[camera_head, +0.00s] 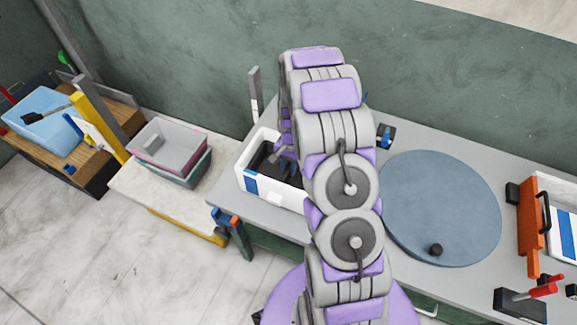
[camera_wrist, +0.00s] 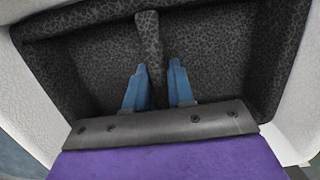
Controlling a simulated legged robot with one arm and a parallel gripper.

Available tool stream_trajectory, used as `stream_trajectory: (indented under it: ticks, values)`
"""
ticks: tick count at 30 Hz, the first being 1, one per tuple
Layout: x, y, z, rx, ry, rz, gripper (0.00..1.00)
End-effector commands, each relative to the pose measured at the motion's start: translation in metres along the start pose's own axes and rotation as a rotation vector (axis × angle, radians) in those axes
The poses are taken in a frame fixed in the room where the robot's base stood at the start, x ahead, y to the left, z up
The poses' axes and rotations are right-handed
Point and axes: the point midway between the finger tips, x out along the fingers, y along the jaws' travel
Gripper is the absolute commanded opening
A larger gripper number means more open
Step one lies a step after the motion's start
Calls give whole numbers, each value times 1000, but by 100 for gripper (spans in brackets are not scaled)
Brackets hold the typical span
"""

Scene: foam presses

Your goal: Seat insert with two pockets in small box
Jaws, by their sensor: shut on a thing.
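The small box (camera_head: 251,184) is white with a blue patch and stands on the grey bench, left of my arm. The black insert with two pockets (camera_head: 262,160) shows inside its opening, partly hidden by my arm. In the wrist view the speckled insert (camera_wrist: 215,50) fills most of the picture, with the white box wall (camera_wrist: 38,100) beside it. My gripper (camera_wrist: 157,68) has its two blue fingers on either side of the rib between the pockets and is shut on it. I cannot tell whether the insert sits flat on the box floor.
A large blue-grey disc (camera_head: 440,205) with a black knob lies on the bench right of my arm. An orange clamp (camera_head: 530,230) and another white and blue box (camera_head: 562,225) stand further right. Stacked trays (camera_head: 170,147) are on a low stand at left.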

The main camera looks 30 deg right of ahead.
Motion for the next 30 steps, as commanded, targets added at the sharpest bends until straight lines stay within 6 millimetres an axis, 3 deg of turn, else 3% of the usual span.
stream_trajectory:
  ticks: [14, 15, 24, 30]
  values:
    - [11, 0, -2, 0, 0, 0, 0]
    - [11, 0, -2, 0, 0, 0, 25]
    - [11, 0, -2, 0, 0, 0, 53]
    - [11, 0, -2, 0, 0, 0, 53]
